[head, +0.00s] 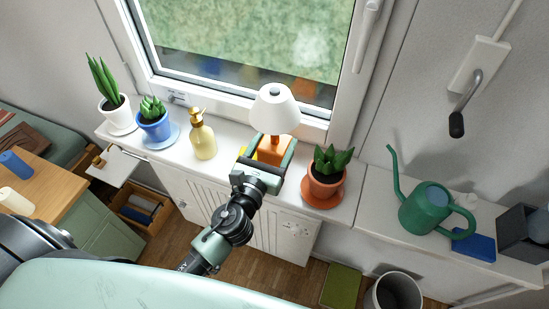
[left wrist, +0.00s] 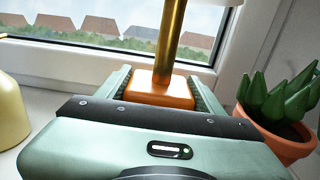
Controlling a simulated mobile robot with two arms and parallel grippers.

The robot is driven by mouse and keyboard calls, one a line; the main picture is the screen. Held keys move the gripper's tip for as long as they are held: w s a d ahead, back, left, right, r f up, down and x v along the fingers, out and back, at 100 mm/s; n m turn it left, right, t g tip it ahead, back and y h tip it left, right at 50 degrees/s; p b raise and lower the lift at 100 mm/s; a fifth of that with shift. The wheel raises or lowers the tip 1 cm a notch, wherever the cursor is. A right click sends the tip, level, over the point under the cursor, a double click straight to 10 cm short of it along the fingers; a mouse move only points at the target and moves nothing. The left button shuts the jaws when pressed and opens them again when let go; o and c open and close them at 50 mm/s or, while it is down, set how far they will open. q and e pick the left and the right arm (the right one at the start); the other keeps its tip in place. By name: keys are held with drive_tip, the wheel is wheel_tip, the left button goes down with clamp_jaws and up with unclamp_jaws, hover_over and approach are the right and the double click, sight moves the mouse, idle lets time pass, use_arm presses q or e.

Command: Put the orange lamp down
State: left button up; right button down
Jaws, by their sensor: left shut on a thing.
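The orange lamp has a white shade (head: 275,108), a brass stem (left wrist: 172,40) and a square orange base (left wrist: 160,89). It is upright over the window sill (head: 182,152), between the yellow soap bottle and the potted plant at right. My left gripper (head: 268,152) reaches in from the front and is shut on the orange base, with one finger along each side. Whether the base touches the sill is hidden by the gripper. My right gripper is not in view.
The soap bottle (head: 203,138) stands left of the lamp. A terracotta-potted plant (head: 325,180) stands close at right on an orange saucer. A blue-potted plant (head: 154,125) and a white-potted plant (head: 117,112) are farther left. A green watering can (head: 425,208) stands far right. The window (head: 245,40) is behind.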

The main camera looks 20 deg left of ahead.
use_arm(q)
wheel_tip(320, 180, down, 4)
drive_tip(key=b, duration=0.3)
drive_tip(key=shift+f, duration=0.25)
drive_tip(key=shift+r, duration=0.1)
drive_tip(key=o, duration=1.9)
drive_tip(key=shift+f, duration=0.2)
drive_tip(key=shift+o, duration=0.2)
